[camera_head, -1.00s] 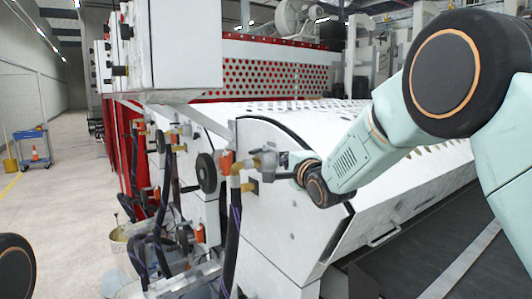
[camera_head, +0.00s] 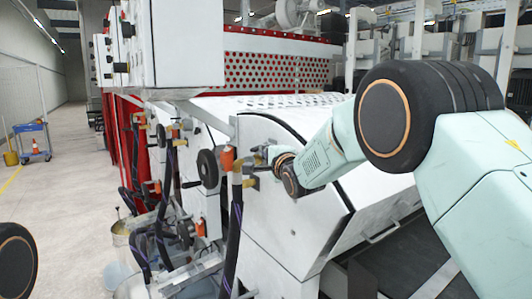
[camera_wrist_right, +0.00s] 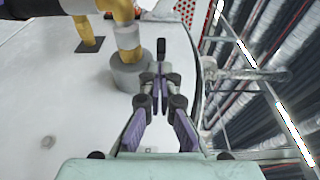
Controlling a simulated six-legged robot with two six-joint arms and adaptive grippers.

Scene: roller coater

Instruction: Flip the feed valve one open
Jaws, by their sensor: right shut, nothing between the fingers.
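In the right wrist view, a valve with a round grey body (camera_wrist_right: 131,74) on a pale and yellow pipe stands on the white machine panel. A short dark lever (camera_wrist_right: 161,48) sticks up just beyond my right gripper (camera_wrist_right: 160,88). The fingers are shut with nothing between them, right beside the grey body; I cannot tell whether they touch the lever. In the head view, my right gripper (camera_head: 262,155) is small, beside an orange-topped yellow pipe fitting (camera_head: 227,160) at the machine's near corner. My left gripper is out of view.
A black handwheel (camera_head: 207,168) sits left of the fitting. Dark hoses (camera_head: 233,235) hang below it, with a bucket (camera_head: 122,232) on the floor. A control box (camera_head: 188,45) overhangs the machine. The floor at left is open up to a blue cart (camera_head: 32,140).

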